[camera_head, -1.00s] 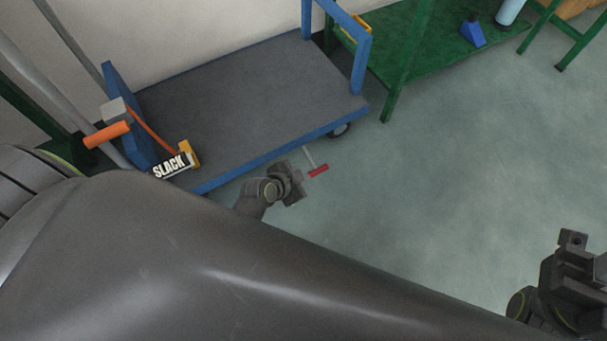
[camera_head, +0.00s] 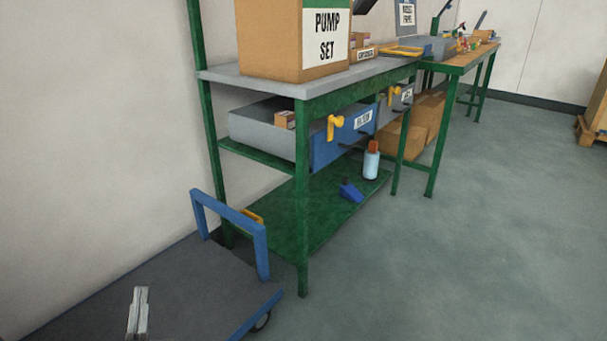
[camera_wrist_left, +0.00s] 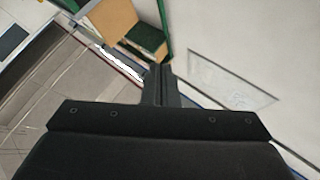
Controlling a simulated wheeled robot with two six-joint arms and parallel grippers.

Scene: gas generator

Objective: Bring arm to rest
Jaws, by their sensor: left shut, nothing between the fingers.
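My left gripper (camera_head: 138,314) shows at the bottom left of the head view. Its pale fingers point up over the dark deck of the blue trolley (camera_head: 85,290), and I cannot tell its height above the deck. In the left wrist view its dark fingers (camera_wrist_left: 161,84) are together with nothing between them. My right gripper is in neither view.
A green workbench (camera_head: 302,200) stands beyond the trolley, with a "PUMP SET" box (camera_head: 270,45) on top. A blue drawer (camera_head: 340,140) sits under the top. A bottle (camera_head: 371,162) and a blue item (camera_head: 350,191) rest on its lower shelf. Floor at right is clear.

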